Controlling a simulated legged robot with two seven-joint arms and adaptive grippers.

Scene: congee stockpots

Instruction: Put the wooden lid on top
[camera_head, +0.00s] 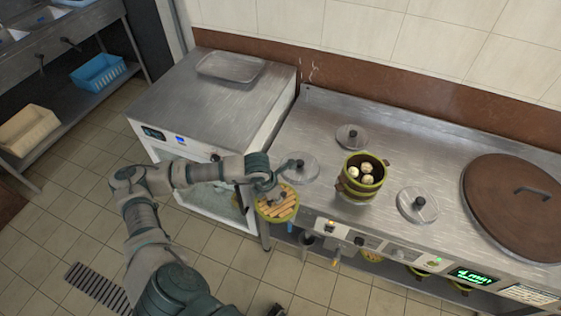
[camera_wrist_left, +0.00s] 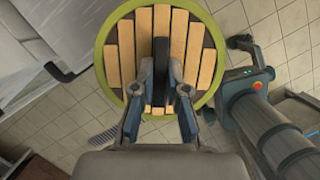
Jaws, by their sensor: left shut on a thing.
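The wooden lid (camera_head: 285,211) is a round slatted disc with a green rim. My left gripper (camera_head: 268,190) is shut on its dark handle and holds it in the air by the counter's front left corner. The lid (camera_wrist_left: 130,60) fills the upper middle of the left wrist view, with the left gripper's fingers (camera_wrist_left: 162,68) on either side of the handle. A green steamer (camera_head: 350,188) stands open on the steel counter, right of the held lid, with pale round buns (camera_head: 367,169) inside. My right gripper cannot be made out.
Clear lids with black knobs lie around the steamer: one behind (camera_head: 351,132), one at left (camera_head: 302,172), one at right (camera_head: 417,211). A large brown lid (camera_head: 510,215) covers the right side.

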